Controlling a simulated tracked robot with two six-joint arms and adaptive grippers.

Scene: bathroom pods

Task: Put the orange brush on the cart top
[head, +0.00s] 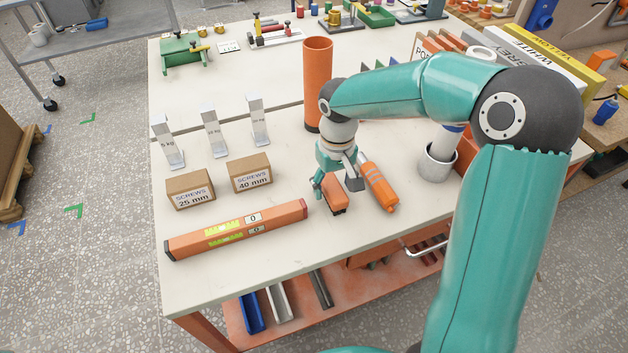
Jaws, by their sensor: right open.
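A small orange block-shaped thing (334,199), which looks like the orange brush, lies on the white worktop (250,285). My right gripper (336,186) points down over it, open, with one finger to each side. I cannot tell whether the fingers touch it. The gripper hides part of its far end. A grey metal cart with casters stands at the upper left, and its top (110,25) is partly cut off by the picture edge. My left gripper is not in view.
An orange cylindrical tool (379,187) lies close to the right of the gripper. An orange tube (317,85) stands behind. A spirit level (237,230), two screw boxes (250,173) and several metal brackets (213,132) are to the left. A grey cup (436,163) stands right.

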